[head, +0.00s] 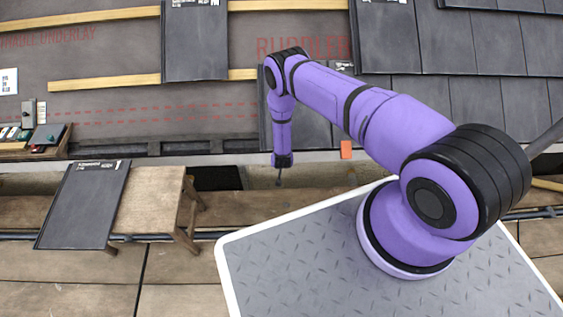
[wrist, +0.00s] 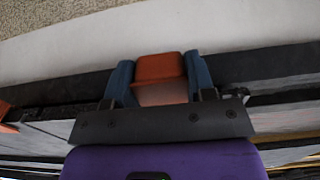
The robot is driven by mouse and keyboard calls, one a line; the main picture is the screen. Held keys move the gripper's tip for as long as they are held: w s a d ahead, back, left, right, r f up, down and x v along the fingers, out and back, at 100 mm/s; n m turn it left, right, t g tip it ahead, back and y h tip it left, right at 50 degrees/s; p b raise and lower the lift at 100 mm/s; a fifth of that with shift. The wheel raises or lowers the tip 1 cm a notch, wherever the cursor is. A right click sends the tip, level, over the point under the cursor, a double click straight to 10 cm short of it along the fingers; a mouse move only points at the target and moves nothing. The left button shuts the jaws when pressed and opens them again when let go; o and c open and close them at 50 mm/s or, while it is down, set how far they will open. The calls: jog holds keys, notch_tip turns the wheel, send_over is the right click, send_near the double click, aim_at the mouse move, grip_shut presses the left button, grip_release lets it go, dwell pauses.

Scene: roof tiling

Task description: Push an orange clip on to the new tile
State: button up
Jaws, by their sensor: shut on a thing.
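My gripper (head: 281,178) hangs at the roof's lower edge in the head view, at the end of the downturned arm. In the wrist view my gripper (wrist: 160,83) has its blue fingers closed on the sides of an orange clip (wrist: 160,68). The clip is close to the pale gutter strip. In the head view the held clip is hidden. A dark tile (head: 308,132) lies at the eave behind the arm, partly covered by it. Whether the held clip touches this tile cannot be told.
Another orange clip (head: 346,150) sits at the eave to the right; an orange piece (wrist: 6,118) shows at the wrist view's left edge. A loose tile (head: 85,205) lies on a wooden bench (head: 150,200). A tool tray (head: 35,140) stands at far left. Laid tiles (head: 480,105) cover the right.

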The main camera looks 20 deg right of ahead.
jog(key=shift+w+d+r, duration=0.1)
jog(key=shift+w+r, duration=0.05)
jog(key=shift+w, duration=0.2)
dwell(0.3)
jog(key=o, duration=1.4)
jog(key=shift+c, duration=0.2)
jog(key=shift+s, duration=0.1)
jog(key=v, duration=0.7)
